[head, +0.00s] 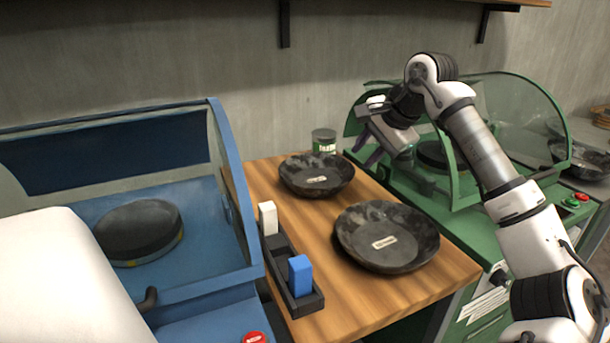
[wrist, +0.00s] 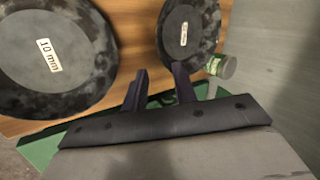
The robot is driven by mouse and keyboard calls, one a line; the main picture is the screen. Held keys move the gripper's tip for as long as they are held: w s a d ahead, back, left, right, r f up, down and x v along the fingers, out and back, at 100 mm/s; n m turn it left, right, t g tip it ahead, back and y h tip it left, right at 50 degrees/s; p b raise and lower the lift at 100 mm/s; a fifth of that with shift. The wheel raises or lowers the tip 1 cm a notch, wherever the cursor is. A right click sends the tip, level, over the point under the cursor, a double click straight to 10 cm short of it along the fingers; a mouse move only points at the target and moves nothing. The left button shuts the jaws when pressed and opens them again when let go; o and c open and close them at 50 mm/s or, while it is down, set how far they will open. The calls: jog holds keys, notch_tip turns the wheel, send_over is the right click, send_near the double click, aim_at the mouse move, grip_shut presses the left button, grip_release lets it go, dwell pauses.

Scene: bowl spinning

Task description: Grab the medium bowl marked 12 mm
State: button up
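Two dark mottled bowls with white labels stand on the wooden table. The nearer, larger-looking bowl (head: 402,258) reads 10 mm in the wrist view (wrist: 82,78). The farther bowl (head: 300,185) stands beside a green can; it also shows in the wrist view (wrist: 170,38), where its label is too blurred to read surely. My gripper (head: 367,149) is open and empty, raised above the table's right edge, to the right of the farther bowl. In the wrist view its two dark fingers (wrist: 160,84) stand apart, below the farther bowl in the picture, with nothing between them.
The green can (head: 324,141) stands behind the farther bowl. A black holder (head: 285,272) with a white and a blue block lies along the table's left edge. A blue machine (head: 225,270) is left; a green machine (head: 465,225) is right. Another dark bowl (head: 580,160) sits far right.

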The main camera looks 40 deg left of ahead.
send_over(342, 186)
jog(key=s+d, duration=0.1)
jog(key=d, duration=0.1)
notch_tip(342, 186, down, 7)
jog(key=shift+s+d+r, duration=0.1)
jog(key=shift+w+d+f+p+x, duration=0.1)
jog(key=shift+d+p+x, duration=0.1)
jog(key=shift+x, duration=0.75)
jog(key=shift+w+d+f+p+x, duration=0.15)
jog(key=shift+p+x, duration=0.1)
jog(key=shift+x, duration=0.7)
jog(key=shift+w+d+p+x, duration=0.1)
jog(key=shift+p+x, duration=0.1)
jog(key=shift+x, duration=0.75)
grip_shut()
jog(key=shift+a, duration=0.1)
